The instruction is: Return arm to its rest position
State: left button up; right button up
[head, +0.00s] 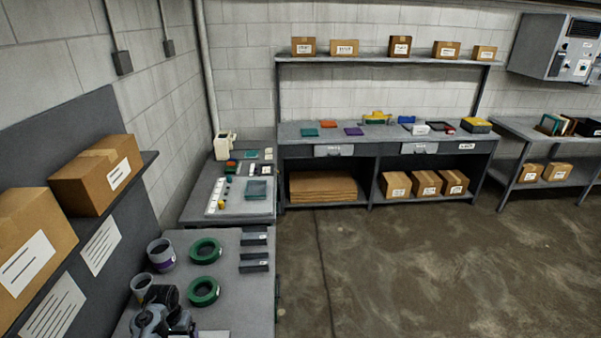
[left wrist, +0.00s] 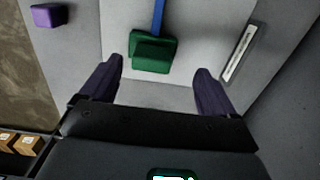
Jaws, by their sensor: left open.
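My left gripper (left wrist: 160,66) shows in the left wrist view with its two dark purple fingers spread wide apart. Nothing is held between them. A green block-shaped thing (left wrist: 153,54) with a blue bar (left wrist: 158,16) running up from it lies just beyond the fingertips, on or over a pale panel (left wrist: 190,40). Neither finger visibly touches it. I cannot make out the left gripper's fingers in the head view. My right gripper is in neither view.
Left wrist view: a purple block (left wrist: 47,15) at upper left and a labelled strip (left wrist: 239,52) at right. Head view: green rings (head: 204,291) lie on the near bench (head: 235,300); boxes (head: 95,175) sit on the left shelf. The floor (head: 400,265) at right is clear.

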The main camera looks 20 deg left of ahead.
pick_arm(q)
jog(key=s+d+f+p, duration=0.1)
jog(key=s+f, duration=0.1)
jog(key=s, duration=0.2)
jog(key=s+f+g+p, duration=0.1)
jog(key=s+f, duration=0.1)
jog(key=s, duration=0.2)
jog(key=s+d+f+m+g, duration=0.1)
jog(key=s+f, duration=0.1)
jog(key=s, duration=0.3)
jog(key=shift+d+f+y+p, duration=0.2)
jog(key=shift+d+y+p, duration=0.1)
jog(key=shift+y+p, duration=0.1)
jog(key=s+d+r+m+t+p, duration=0.1)
jog(key=s+d+r+m+p, duration=0.1)
jog(key=s+d+r, duration=0.35)
jog(key=s+d+r+m+p, duration=0.2)
jog(key=s+d+r, duration=0.1)
jog(key=s+d, duration=0.55)
jog(key=w+d+r+t, duration=0.2)
jog(key=d+r, duration=0.3)
jog(key=r, duration=0.3)
jog(key=w+d+r+m+t+h, duration=0.1)
jog(key=d+r+t, duration=0.2)
jog(key=r, duration=0.5)
jog(key=shift+w+d+p, duration=0.35)
jog(key=shift+d+p, duration=0.1)
jog(key=shift+d, duration=0.45)
jog(key=shift+f, duration=0.1)
